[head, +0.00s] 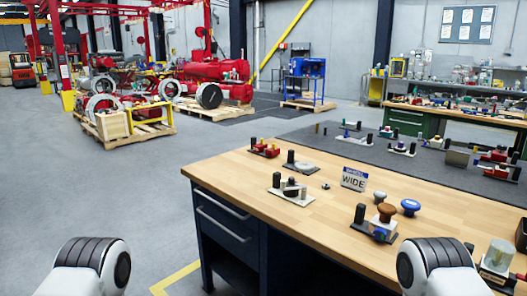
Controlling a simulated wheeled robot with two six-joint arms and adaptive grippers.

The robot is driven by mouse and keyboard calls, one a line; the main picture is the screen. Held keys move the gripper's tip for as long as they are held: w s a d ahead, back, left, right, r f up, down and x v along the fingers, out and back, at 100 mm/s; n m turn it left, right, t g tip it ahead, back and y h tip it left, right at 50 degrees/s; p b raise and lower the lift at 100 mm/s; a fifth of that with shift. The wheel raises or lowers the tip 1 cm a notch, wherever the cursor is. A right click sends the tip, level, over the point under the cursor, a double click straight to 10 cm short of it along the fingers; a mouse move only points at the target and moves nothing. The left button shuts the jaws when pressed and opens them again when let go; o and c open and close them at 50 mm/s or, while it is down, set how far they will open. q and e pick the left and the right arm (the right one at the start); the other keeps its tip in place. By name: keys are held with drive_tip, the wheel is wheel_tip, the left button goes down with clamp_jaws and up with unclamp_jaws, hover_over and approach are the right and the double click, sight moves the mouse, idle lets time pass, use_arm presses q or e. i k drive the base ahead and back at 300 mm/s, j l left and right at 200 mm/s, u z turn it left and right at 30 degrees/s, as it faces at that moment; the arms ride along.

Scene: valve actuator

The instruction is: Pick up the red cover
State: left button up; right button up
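A wooden-topped workbench (330,222) stands ahead and to the right, with small valve actuator parts on it. A small red part (268,150) sits beside black posts at its far left corner. More red parts (494,156) lie at the far right, and another bit of red shows in the assembly at the right edge. All are small, so I cannot tell which is the red cover. Rounded white and black links of my arms show at the bottom left and bottom right. Neither gripper is in view.
On the bench are a black-post assembly on a pale plate (291,190), a "WIDE" sign (354,179), a blue knob (410,207) and a brown knob (387,213). Open grey floor (110,195) is at left.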

sight(259, 149)
drive_tip(key=z, duration=0.3)
drive_tip(key=i+j+z, duration=0.15)
drive_tip(key=z, duration=0.15)
drive_tip(key=i+j+z, duration=0.15)
drive_tip(key=j+z, duration=0.15)
drive_tip(key=j, duration=0.15)
drive_tip(key=i+j+z, duration=0.1)
drive_tip(key=j+z, duration=0.5)
drive_tip(key=i+j, duration=0.05)
